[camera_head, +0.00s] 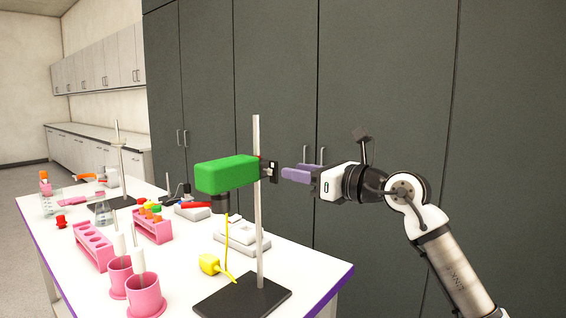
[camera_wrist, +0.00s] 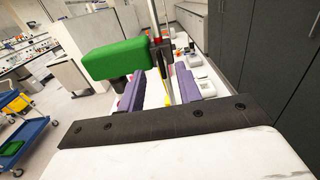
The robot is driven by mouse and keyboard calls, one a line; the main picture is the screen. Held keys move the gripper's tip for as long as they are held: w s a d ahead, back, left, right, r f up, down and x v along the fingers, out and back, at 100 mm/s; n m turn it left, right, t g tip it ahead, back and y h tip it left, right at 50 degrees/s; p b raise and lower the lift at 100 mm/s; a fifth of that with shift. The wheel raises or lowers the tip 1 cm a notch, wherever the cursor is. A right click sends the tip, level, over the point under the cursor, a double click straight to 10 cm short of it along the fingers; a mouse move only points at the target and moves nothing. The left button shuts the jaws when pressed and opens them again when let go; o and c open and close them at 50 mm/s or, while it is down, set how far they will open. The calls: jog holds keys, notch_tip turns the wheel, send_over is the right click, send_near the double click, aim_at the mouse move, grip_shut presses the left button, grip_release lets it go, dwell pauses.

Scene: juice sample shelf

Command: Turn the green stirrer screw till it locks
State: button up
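The green stirrer (camera_head: 227,174) is a green box with a dark lower part, held on an upright metal rod (camera_head: 258,210) above a black base plate. It shows left of centre in the wrist view (camera_wrist: 118,59). A small dark clamp piece (camera_head: 273,172), where the screw seems to be, sits at the rod on the stirrer's right; it shows beyond my fingers in the wrist view (camera_wrist: 157,48). The screw itself is too small to make out clearly. My gripper (camera_head: 288,173) points left at the clamp piece, close to it. Its two purple fingers (camera_wrist: 160,70) are apart with nothing held between them.
The white table (camera_head: 195,270) holds pink racks (camera_head: 92,246), pink cups (camera_head: 146,296), a yellow object (camera_head: 209,264) beneath the stirrer and white devices (camera_head: 240,233). A second stand (camera_head: 121,165) is farther back. Dark cabinets (camera_head: 380,90) stand behind my arm.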

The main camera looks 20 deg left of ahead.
aim_at(277, 168)
jog(key=p+x, duration=0.1)
jog(key=x, duration=0.4)
